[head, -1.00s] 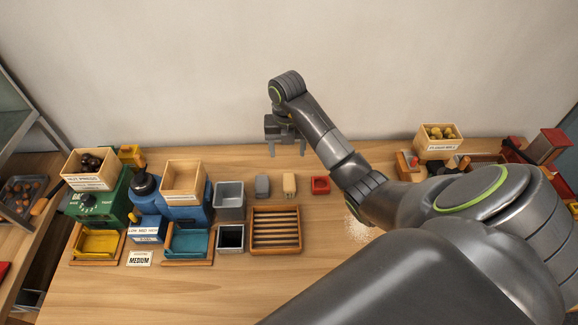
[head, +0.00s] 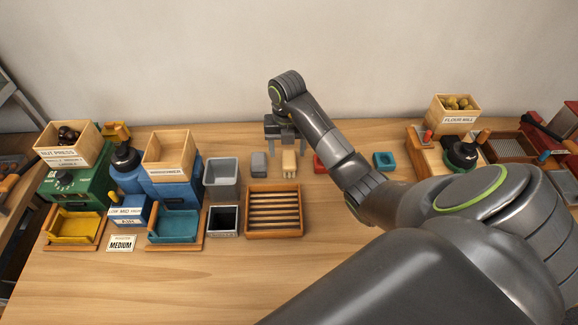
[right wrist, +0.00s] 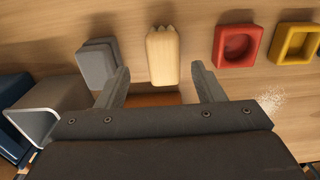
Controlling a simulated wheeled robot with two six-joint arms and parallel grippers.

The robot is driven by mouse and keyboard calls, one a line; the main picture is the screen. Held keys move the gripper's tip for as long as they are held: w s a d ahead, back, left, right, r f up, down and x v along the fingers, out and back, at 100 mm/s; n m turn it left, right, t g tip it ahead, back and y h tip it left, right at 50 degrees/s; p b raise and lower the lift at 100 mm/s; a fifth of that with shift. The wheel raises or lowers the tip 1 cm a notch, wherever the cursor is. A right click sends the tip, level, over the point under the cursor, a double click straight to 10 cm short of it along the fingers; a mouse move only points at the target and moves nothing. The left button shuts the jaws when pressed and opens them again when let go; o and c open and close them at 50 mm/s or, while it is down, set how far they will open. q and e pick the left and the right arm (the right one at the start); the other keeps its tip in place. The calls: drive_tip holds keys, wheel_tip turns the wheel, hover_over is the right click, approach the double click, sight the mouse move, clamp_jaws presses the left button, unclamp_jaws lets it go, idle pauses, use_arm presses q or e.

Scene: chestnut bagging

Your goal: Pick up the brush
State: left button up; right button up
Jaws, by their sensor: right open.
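The brush appears to be a pale, cream-coloured block (head: 289,164) with a bumpy end, lying on the wooden bench between a grey block and a red square dish. In the right wrist view the brush (right wrist: 162,58) lies centred between the fingertips, a little beyond them. My right gripper (head: 286,148) is above the bench at the brush, its fingers apart and empty; in the right wrist view the gripper (right wrist: 160,78) shows both open fingers. The gap between fingers and brush is hard to judge. My left gripper is not in view.
The grey block (head: 258,164) is close left of the brush, and the red dish (head: 319,165) is close right, partly behind my arm. A grey bin (head: 222,178) and slatted wooden tray (head: 274,235) stand nearby. The bench front is clear.

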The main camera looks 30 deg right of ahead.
sight(289, 158)
drive_tip(key=shift+s+f+b, duration=0.1)
drive_tip(key=shift+f+b, duration=0.25)
drive_tip(key=shift+f, duration=0.15)
drive_tip(key=shift+s+d+f, duration=0.1)
drive_tip(key=shift+f, duration=1)
drive_tip(key=shift+d+f, duration=0.1)
drive_tip(key=shift+f, duration=1)
drive_tip(key=shift+c, duration=0.3)
drive_tip(key=c, duration=1)
